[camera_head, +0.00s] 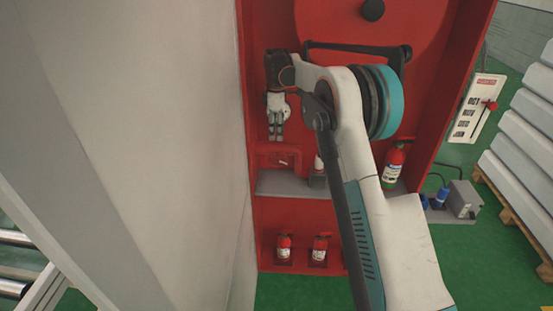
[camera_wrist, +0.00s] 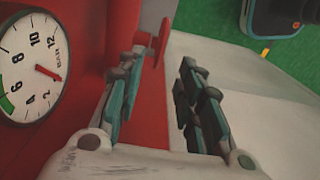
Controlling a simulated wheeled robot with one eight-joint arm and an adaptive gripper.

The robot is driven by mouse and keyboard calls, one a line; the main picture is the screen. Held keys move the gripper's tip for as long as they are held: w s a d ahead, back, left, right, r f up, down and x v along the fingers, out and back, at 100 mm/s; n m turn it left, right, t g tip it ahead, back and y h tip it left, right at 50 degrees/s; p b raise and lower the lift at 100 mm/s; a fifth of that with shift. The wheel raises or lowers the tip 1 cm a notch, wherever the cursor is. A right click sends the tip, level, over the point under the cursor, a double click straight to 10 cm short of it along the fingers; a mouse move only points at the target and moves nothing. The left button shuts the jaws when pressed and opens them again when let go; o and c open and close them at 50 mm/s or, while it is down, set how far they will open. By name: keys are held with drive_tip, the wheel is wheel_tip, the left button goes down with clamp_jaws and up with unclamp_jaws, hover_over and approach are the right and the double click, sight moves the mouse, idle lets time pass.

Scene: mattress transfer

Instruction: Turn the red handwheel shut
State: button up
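My gripper (camera_head: 276,138) hangs pointing down inside the red cabinet, at its left side. In the wrist view my gripper (camera_wrist: 165,75) is open, with a clear gap between its fingers and nothing held. A thin red disc-like part on a short stem, which looks like the red handwheel (camera_wrist: 162,42) seen edge-on, shows just beyond the left finger. Touch between them cannot be told. In the head view red pipework (camera_head: 268,151) lies just below my fingertips; the wheel is not clearly distinguishable there.
A pressure gauge (camera_wrist: 30,68) is at the left of the wrist view. The cabinet has a grey shelf (camera_head: 275,184), with a fire extinguisher (camera_head: 393,165) to the right and two small ones below. A pale wall (camera_head: 150,130) stands close on the left. Stacked mattresses (camera_head: 525,135) are at right.

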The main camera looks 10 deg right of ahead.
sight(277, 168)
wheel_tip(277, 168, down, 13)
drive_tip(key=shift+f+b, duration=0.15)
drive_tip(key=shift+b, duration=1)
clamp_jaws()
